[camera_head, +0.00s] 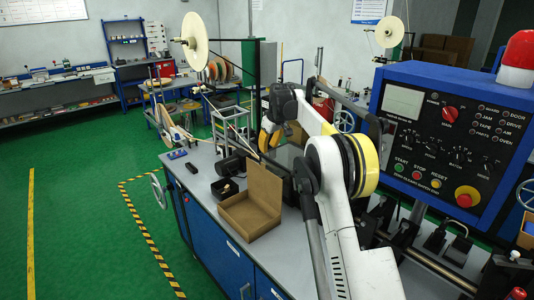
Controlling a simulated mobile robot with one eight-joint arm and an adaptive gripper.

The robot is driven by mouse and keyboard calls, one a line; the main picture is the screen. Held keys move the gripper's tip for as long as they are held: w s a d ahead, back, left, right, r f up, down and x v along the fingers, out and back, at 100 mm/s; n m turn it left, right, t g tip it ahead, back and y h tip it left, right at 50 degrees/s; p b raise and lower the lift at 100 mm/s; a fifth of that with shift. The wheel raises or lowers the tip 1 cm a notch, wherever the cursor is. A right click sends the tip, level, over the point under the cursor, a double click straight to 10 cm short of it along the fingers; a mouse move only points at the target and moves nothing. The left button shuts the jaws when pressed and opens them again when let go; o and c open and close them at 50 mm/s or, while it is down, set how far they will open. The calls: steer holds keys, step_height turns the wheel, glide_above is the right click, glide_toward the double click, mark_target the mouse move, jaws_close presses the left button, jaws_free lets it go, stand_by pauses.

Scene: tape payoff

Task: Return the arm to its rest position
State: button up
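My white arm reaches over the grey bench (205,157) from the lower right, with a black and yellow joint at its bend. My gripper (267,138) is at the far end of the arm, past the open cardboard box, small and partly hidden by dark parts around it. It points down above the bench top. I cannot tell if its fingers are apart or hold anything.
The open cardboard box (253,206) stands on the bench in front of my arm. A blue control panel (440,130) with a red lamp (519,54) rises close on the right. A cream reel (194,41) stands behind. Green floor (85,220) is clear at left.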

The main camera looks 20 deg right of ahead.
steer(key=shift+r, duration=0.15)
stand_by(0.3)
steer(key=s+a+r+m+b, duration=0.15)
steer(key=s+a, duration=0.25)
steer(key=s, duration=0.4)
steer(key=s+a+r+t+b, duration=0.1)
steer(key=s+a+r+b, duration=0.2)
steer(key=s, duration=0.4)
steer(key=s+a+r+b, duration=0.1)
steer(key=s+a+b, duration=0.2)
steer(key=s+a, duration=0.35)
steer(key=s+a+f+b, duration=0.1)
steer(key=s+f+b, duration=0.1)
steer(key=s+f, duration=0.4)
steer(key=s+a+f+m+t+b, duration=0.1)
steer(key=s+f, duration=0.4)
steer(key=s, duration=0.8)
steer(key=s+a+f+m+b, duration=0.1)
steer(key=s+a+f+b, duration=0.1)
steer(key=s+f, duration=0.4)
steer(key=s, duration=0.3)
steer(key=shift+s+a+f+t+b, duration=0.15)
steer(key=shift+a+f+t+b, duration=0.15)
steer(key=shift+a+b, duration=0.05)
